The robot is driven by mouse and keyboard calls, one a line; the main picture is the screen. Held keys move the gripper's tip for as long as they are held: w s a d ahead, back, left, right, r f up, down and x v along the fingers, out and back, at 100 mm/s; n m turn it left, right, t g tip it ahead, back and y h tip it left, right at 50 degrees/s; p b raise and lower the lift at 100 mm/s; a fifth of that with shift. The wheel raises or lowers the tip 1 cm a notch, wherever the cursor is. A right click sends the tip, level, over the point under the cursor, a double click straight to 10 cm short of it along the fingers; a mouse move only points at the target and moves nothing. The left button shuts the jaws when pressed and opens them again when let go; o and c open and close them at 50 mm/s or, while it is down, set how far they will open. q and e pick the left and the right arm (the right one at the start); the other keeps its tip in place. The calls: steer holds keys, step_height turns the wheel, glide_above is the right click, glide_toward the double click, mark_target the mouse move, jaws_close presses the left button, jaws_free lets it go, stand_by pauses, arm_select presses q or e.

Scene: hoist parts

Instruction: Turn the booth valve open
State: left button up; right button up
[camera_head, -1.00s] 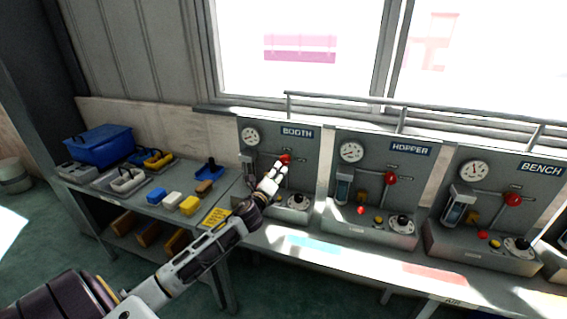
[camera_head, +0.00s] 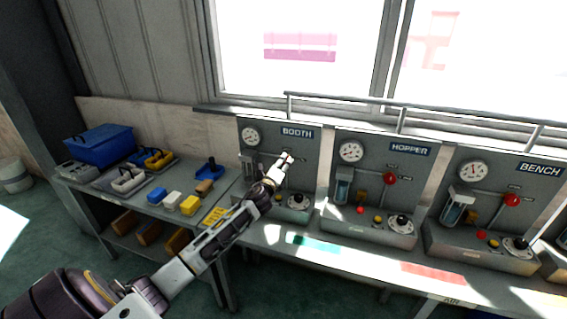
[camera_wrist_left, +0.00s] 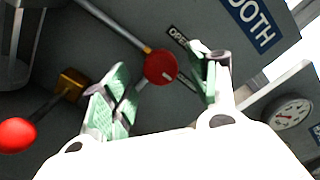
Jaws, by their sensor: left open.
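The booth valve (camera_wrist_left: 160,67) shows in the left wrist view as a round red hub with a marker, on a pipe across the grey BOOTH panel (camera_head: 299,148). An "OPEN" label is beside it, partly hidden by a finger. In the head view my gripper hides the valve. My left gripper (camera_head: 287,161) is open in front of the panel. In the left wrist view its green-padded fingers (camera_wrist_left: 160,88) stand on either side of the red hub. I cannot tell if they touch it. My right gripper is not in view.
The HOPPER panel (camera_head: 405,170) and BENCH panel (camera_head: 535,190) stand to the right, each with a red valve. A red ball-ended lever (camera_wrist_left: 16,134) is at the left. A side table holds a blue bin (camera_head: 100,145).

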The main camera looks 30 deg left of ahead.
arm_select(q)
steer(key=shift+x, duration=1.4)
steer(key=shift+c, duration=1)
steer(key=c, duration=0.8)
